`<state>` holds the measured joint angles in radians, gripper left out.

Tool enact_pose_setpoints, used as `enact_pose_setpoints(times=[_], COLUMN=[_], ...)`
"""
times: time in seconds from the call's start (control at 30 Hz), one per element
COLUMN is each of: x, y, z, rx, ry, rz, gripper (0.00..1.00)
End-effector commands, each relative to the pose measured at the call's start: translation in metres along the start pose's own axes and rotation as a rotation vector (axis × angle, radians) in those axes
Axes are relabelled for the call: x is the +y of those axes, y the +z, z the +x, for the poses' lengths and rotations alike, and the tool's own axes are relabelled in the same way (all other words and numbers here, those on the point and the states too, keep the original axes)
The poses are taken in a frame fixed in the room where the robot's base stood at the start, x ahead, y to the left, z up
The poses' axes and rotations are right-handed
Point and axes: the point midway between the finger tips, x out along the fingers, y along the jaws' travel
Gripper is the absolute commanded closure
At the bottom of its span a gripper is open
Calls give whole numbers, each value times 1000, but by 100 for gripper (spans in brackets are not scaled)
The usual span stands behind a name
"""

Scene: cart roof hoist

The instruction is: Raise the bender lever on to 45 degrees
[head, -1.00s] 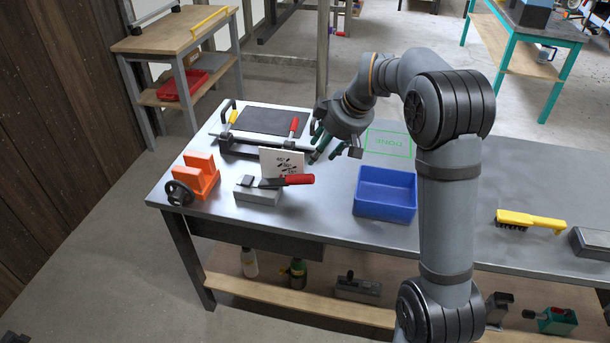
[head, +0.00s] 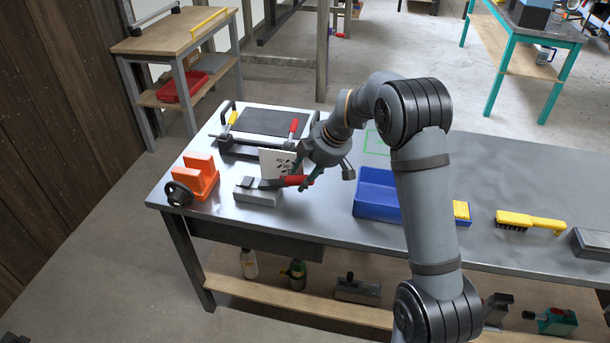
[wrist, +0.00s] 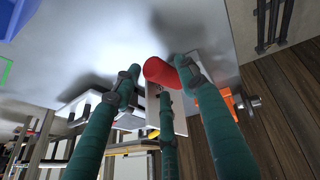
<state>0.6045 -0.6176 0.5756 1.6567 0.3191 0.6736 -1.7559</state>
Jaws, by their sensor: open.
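The bender is a grey block (head: 258,195) near the front of the bench. Its lever has a red handle (head: 294,181) and lies nearly flat, pointing right. A white angle card (head: 272,161) stands behind it, partly hidden by my gripper. My gripper (head: 306,184) is at the handle's right end with its green fingers open. In the wrist view the red handle (wrist: 160,72) shows its end between the spread fingers of my gripper (wrist: 160,80). I cannot tell whether any finger touches it.
An orange vise (head: 200,178) stands left of the bender. A clamping frame with a dark plate (head: 271,122) lies behind. A blue bin (head: 378,206) is to the right, with a yellow brush (head: 530,221) farther along. The bench front before the bender is clear.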

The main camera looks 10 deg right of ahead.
Motion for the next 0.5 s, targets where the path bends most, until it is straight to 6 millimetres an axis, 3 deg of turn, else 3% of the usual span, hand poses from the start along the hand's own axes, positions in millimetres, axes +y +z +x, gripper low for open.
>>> enact_pose_setpoints(times=[0.37,0.5], x=[0,0], y=[0,0], z=[6,6], rx=[0,0], ry=[1,1], rz=[0,0], gripper=[58,66])
